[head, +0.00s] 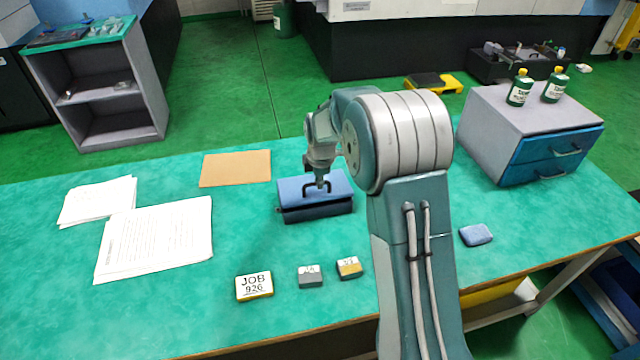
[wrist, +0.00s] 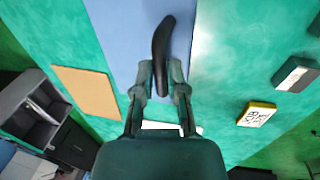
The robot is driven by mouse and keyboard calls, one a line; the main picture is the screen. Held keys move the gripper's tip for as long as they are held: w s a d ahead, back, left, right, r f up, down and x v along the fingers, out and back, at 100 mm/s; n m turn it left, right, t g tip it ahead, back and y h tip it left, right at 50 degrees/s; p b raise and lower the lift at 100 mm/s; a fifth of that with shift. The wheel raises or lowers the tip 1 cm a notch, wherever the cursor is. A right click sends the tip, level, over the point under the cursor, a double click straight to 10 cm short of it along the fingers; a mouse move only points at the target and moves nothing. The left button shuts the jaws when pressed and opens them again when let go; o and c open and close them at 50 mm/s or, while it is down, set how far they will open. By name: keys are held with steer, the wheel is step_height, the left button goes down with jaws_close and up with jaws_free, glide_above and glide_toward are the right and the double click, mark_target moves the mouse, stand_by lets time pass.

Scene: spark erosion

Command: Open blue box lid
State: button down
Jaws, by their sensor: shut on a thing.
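The blue box (head: 316,205) sits on the green table, left of my arm in the head view. Its blue lid (head: 338,184) lies flat on top and looks closed; it also shows in the wrist view (wrist: 125,30). A black handle (head: 306,190) stands on the lid. In the wrist view the handle (wrist: 161,45) runs down between my fingers. My gripper (wrist: 162,75) is shut on the handle, one finger on each side. In the head view my gripper (head: 319,178) is directly above the lid and partly hides the handle.
A JOB 926 block (head: 254,287), a grey block (head: 310,277) and a yellow-grey block (head: 349,268) lie in front of the box. Papers (head: 155,240) and a tan sheet (head: 235,168) lie left. A blue-drawer cabinet (head: 500,130) with bottles stands right.

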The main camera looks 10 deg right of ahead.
steer(key=shift+w+a+r, duration=0.1)
steer(key=shift+w+r, duration=0.25)
steer(key=shift+w, duration=0.05)
steer(key=w+r, duration=0.1)
steer(key=w, duration=0.2)
steer(key=w+r, duration=0.1)
steer(key=shift+w+r, duration=0.35)
steer(key=w+f, duration=0.1)
steer(key=w, duration=1)
steer(key=shift+w, duration=0.25)
steer(key=c, duration=0.8)
jaws_free()
steer(key=shift+o, duration=0.6)
steer(key=shift+w+a+f, duration=0.1)
steer(key=shift+f, duration=0.1)
step_height(320, 180, up, 12)
steer(key=s, duration=0.2)
steer(key=shift+f, duration=0.2)
